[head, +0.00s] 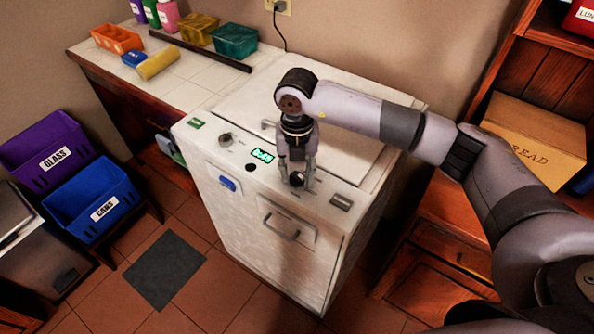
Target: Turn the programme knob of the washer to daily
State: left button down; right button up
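The white washer (243,190) stands in the middle of the head view, with its control panel along the top front edge. A small green display (262,155) is lit on the panel. A dark round knob (297,179) is on the panel right of the display, and a grey knob (226,139) is at the panel's left. My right gripper (297,180) points down over the dark knob, its fingers spread on either side of it. I cannot make out whether the fingers touch the knob. Labels around it are too small to read. My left gripper is out of view.
A tiled counter (190,72) with small bins and bottles is behind left. A purple glass bin (40,140) and a blue cans bin (88,190) stand at left. A bread box (530,135) is on the right shelf. The floor before the washer is mostly clear, with a dark mat (165,270).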

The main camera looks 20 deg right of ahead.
aim_at(297, 173)
jog(key=shift+o, duration=1.4)
notch_tip(297, 173, up, 12)
